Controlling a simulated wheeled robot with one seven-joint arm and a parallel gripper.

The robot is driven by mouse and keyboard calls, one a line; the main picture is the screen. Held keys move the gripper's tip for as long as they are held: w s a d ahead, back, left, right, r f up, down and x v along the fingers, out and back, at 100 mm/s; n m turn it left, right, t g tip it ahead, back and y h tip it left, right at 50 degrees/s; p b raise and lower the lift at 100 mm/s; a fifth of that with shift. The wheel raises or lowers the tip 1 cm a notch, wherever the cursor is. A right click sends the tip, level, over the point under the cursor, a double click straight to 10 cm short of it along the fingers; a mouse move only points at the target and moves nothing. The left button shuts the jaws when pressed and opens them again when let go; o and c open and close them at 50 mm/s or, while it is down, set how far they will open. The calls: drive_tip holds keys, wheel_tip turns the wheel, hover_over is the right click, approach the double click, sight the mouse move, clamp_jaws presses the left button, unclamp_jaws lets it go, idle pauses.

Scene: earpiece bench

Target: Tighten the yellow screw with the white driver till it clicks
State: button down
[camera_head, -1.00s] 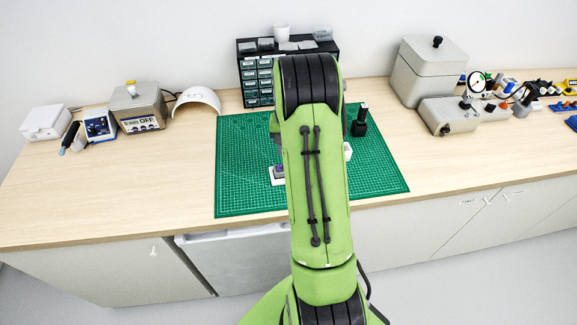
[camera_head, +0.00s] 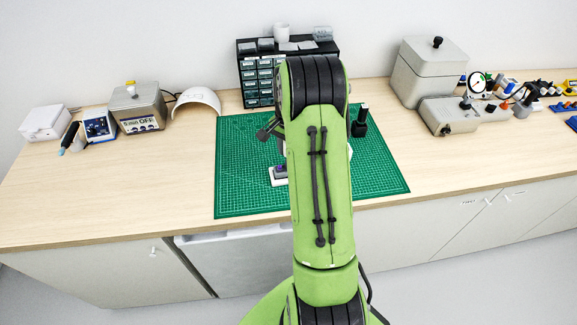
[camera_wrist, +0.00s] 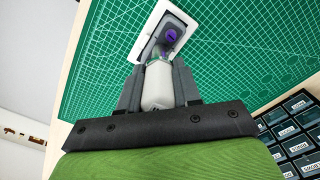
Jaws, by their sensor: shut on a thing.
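My gripper (camera_wrist: 157,78) is shut on the white driver (camera_wrist: 158,92), whose pale rounded handle sits between the two dark fingers in the wrist view. The driver's far end points toward a grey earpiece (camera_wrist: 151,45) in a white holder (camera_wrist: 187,20). A purple round part (camera_wrist: 171,36) shows on the earpiece. I cannot tell whether the driver touches the earpiece. I cannot make out the yellow screw in either view. In the head view my arm hides most of the gripper and the driver; the holder (camera_head: 277,182) shows partly at the arm's left.
The green cutting mat (camera_head: 245,190) lies under the holder, with clear room at its left. A black upright object (camera_head: 360,122) stands on the mat right of my arm. A drawer cabinet (camera_head: 262,80) stands behind. Grey boxes (camera_head: 432,70) are at the right.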

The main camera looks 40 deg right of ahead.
drive_tip(key=shift+r+p, duration=1.95)
drive_tip(key=shift+r, duration=0.65)
drive_tip(key=shift+f, duration=0.1)
